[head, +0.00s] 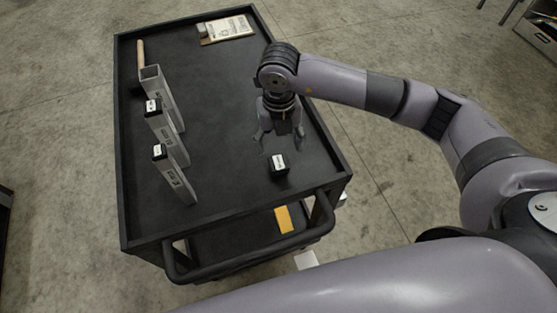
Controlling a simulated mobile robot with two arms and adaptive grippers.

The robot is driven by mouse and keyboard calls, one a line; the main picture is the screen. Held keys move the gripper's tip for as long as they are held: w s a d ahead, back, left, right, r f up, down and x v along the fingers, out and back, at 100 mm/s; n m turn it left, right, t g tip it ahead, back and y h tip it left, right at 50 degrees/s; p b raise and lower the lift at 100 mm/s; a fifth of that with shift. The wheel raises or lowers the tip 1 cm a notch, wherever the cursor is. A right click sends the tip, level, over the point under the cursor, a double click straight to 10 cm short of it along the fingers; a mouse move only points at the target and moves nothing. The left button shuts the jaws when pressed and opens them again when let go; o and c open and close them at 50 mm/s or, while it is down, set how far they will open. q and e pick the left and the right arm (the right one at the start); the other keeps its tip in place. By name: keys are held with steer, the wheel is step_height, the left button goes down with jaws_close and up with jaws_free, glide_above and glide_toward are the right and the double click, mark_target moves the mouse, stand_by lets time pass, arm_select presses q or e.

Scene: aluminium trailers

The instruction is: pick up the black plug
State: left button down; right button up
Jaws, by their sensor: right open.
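The black plug (278,165) with a white label lies on the black cart top (225,110), near its front right part. My right gripper (281,148) is open and empty, pointing down just behind the plug, with its fingertips close to it. I cannot tell whether they touch it. My left gripper is not in view.
Several grey metal tubes stand at the left of the cart; two have black labelled caps, and the rear tube (163,98) has an open end. A mallet-like tool with a wooden handle (140,53) and a cardboard piece (228,29) lie at the back. The cart has a raised rim.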

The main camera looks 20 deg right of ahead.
mark_target(279, 162)
step_height(279, 162, down, 3)
steer(key=shift+f+p, duration=0.1)
steer(key=shift+p, duration=0.2)
steer(key=shift+w+f, duration=0.1)
steer(key=shift+f, duration=0.5)
steer(key=shift+f+p, duration=0.25)
steer(key=shift+p, duration=0.05)
step_height(279, 162, down, 4)
steer(key=shift+r+p, duration=0.2)
steer(key=shift+p, duration=0.65)
steer(key=shift+f, duration=0.6)
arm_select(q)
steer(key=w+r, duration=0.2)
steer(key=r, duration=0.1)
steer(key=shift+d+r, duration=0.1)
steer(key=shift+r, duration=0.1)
arm_select(e)
steer(key=shift+c, duration=0.6)
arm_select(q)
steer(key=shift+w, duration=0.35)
arm_select(e)
steer(key=c, duration=1.1)
steer(key=shift+r, duration=0.1)
